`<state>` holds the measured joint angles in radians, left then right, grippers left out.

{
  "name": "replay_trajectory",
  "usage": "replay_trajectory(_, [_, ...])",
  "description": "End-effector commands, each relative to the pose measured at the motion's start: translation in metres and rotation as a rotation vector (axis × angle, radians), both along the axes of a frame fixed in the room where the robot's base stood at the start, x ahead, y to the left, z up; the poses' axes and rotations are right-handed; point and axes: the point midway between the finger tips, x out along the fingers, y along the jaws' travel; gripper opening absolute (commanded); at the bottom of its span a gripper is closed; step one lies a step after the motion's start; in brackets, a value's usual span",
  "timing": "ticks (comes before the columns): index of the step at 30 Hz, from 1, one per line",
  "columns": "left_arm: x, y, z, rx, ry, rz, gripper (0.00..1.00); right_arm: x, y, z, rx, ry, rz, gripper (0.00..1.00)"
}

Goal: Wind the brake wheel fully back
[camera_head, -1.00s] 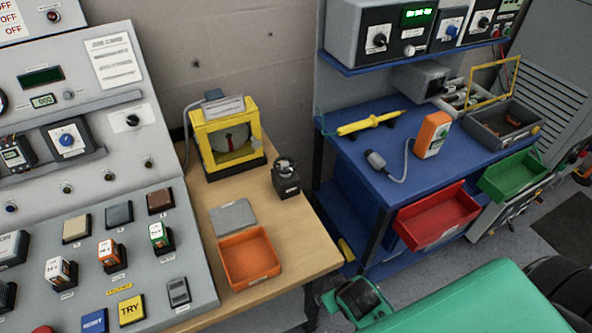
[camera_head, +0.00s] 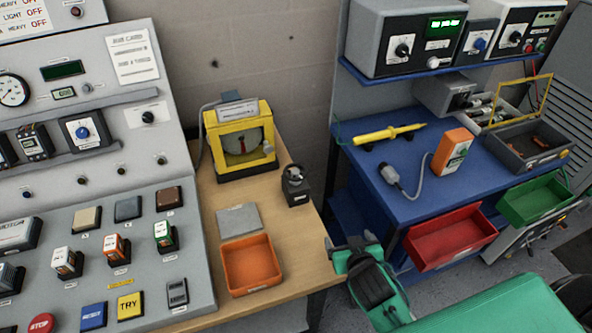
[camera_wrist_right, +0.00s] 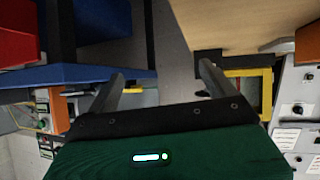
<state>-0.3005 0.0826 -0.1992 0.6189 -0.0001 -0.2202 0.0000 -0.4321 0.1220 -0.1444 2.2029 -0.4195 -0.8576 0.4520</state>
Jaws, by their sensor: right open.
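A yellow-framed instrument (camera_head: 240,140) with a dial and red pointer stands at the back of the wooden table. A small pale round knob (camera_head: 268,148) is on its right side; I cannot tell whether this is the brake wheel. A small black block (camera_head: 296,187) with a round dark top stands to its right. My right gripper (camera_head: 350,243) is open and empty off the table's right edge, apart from both. In the right wrist view, its two fingers (camera_wrist_right: 160,78) are spread with nothing between them. My left gripper is not in view.
An orange tray (camera_head: 250,290) and a grey plate (camera_head: 239,219) lie on the wooden table (camera_head: 300,240). The sloped grey control panel (camera_head: 140,245) borders it on the left. The blue bench (camera_head: 410,205), with a red bin (camera_head: 450,238), stands right, across a narrow gap.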

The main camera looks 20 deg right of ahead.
Motion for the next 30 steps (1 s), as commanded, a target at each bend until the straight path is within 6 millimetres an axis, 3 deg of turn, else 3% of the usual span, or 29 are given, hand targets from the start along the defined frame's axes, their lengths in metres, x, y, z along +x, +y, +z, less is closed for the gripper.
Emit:
replay_trajectory(6, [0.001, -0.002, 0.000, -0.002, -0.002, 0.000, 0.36, 0.056, 0.014, 0.025, 0.008, -0.315, 0.066, 0.87])
replay_trajectory(9, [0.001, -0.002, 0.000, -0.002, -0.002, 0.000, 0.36, 0.074, 0.028, 0.035, 0.025, -0.435, 0.136, 0.87])
replay_trajectory(15, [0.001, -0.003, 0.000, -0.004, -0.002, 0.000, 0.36, 0.089, 0.051, 0.044, 0.055, -0.555, 0.252, 0.87])
replay_trajectory(23, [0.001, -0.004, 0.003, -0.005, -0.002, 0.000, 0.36, 0.101, 0.059, 0.047, 0.065, -0.581, 0.287, 0.87])
replay_trajectory(30, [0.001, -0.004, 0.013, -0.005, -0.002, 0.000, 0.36, 0.137, 0.062, 0.049, 0.065, -0.582, 0.285, 0.87])
